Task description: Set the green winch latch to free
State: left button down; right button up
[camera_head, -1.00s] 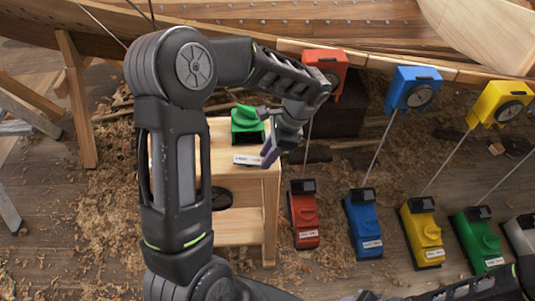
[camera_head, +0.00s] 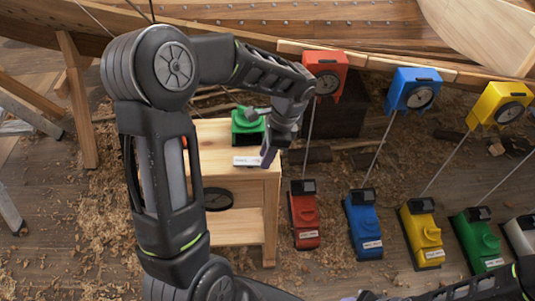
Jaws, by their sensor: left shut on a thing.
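A green winch unit (camera_head: 247,130) sits on top of a wooden stand (camera_head: 216,158), with a white label plate (camera_head: 247,161) in front of it. My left gripper (camera_head: 268,157) is at the right front of this unit, pointing down, with a purple fingertip showing. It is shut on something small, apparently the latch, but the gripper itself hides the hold. The latch's position cannot be read. My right gripper (camera_head: 362,296) shows only as a sliver at the bottom edge, too little to tell its jaws.
A red unit (camera_head: 305,216), blue unit (camera_head: 363,225), yellow unit (camera_head: 422,234) and another green unit (camera_head: 478,239) stand on the shaving-strewn floor to the right. Rods run up to coloured boxes along the plank hull (camera_head: 335,20). A dark round thing (camera_head: 217,199) lies on the stand's lower shelf.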

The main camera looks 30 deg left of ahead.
aim_at(257, 161)
pick_arm(q)
jog(key=shift+s+a+r+t+h+p, duration=0.25)
jog(key=shift+a+r+t+h+p, duration=0.3)
jog(key=shift+t+h, duration=0.35)
jog(key=shift+s+r+t+h+p, duration=0.2)
jog(key=shift+t+h+p, duration=0.15)
jog(key=shift+h, duration=0.45)
jog(key=shift+a, duration=0.1)
jog(key=c, duration=1.1)
grip_release()
jog(key=shift+r, duration=0.1)
jog(key=r, duration=0.7)
jog(key=shift+s+a+r, duration=0.25)
jog(key=shift+a+r, duration=0.05)
jog(key=shift+f, duration=0.1)
